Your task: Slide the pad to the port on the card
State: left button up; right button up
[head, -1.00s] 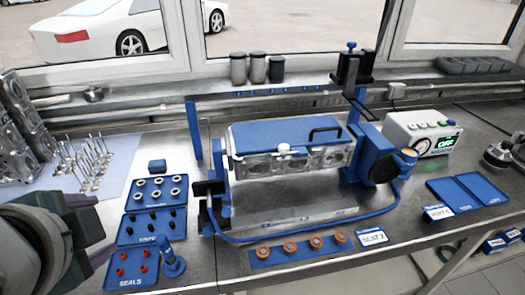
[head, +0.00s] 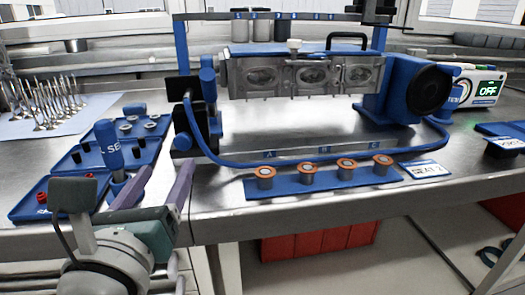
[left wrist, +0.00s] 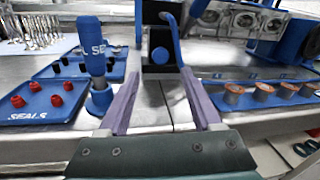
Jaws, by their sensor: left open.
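The engine head (head: 305,76) hangs in a blue stand, with several round openings along its front face. A small white knob-like piece (head: 294,46) sits at its top edge; I cannot tell if this is the pad. A card (head: 425,169) lies right of the cup strip; its lettering is too small to read surely. Another card (head: 508,143) stands at the right edge. My left gripper (head: 158,183) is open and empty at the bench's front left, short of the stand. In the left wrist view, its fingers (left wrist: 159,80) point toward the stand's black end block (left wrist: 160,47). My right gripper is not in view.
A blue strip (head: 278,189) with several orange-rimmed cups lies before the stand. Blue trays of small parts (head: 28,210) and an upright blue tool (head: 108,147) stand at left. A blue hose (head: 230,163) runs along the stand's front.

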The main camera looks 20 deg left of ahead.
aim_at(184, 142)
pick_arm(q)
jog(key=shift+w+a, duration=0.1)
jog(key=shift+w, duration=0.3)
jog(key=x, duration=0.9)
jog(key=shift+c, duration=0.3)
jog(key=shift+r, duration=0.1)
grip_shut()
jog(key=shift+w+r, duration=0.1)
dwell(0.4)
